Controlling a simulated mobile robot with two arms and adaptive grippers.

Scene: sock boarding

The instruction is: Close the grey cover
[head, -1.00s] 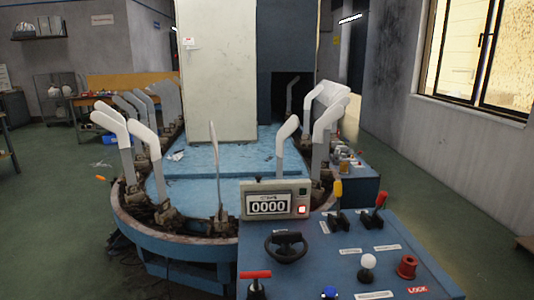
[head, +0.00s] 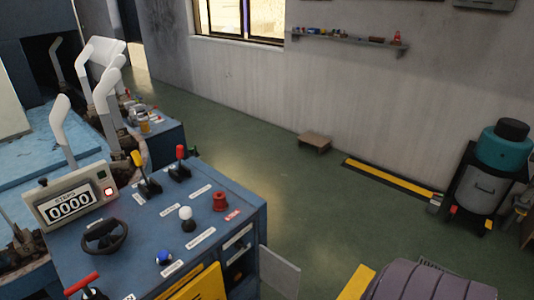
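A flat grey panel (head: 281,273), which looks like the grey cover, stands swung out at the right side of the blue control console (head: 225,195). It is open, at an angle to the console's side. Next to it, the console side has a dark opening (head: 237,268) with small parts that I cannot make out. The lower end of the panel is near the bottom edge of the view. Neither of my grippers shows in the head view.
A purple-grey ribbed object (head: 430,282) stands at the lower right. A low wooden stool (head: 315,140) stands by the wall. The green floor between is clear.

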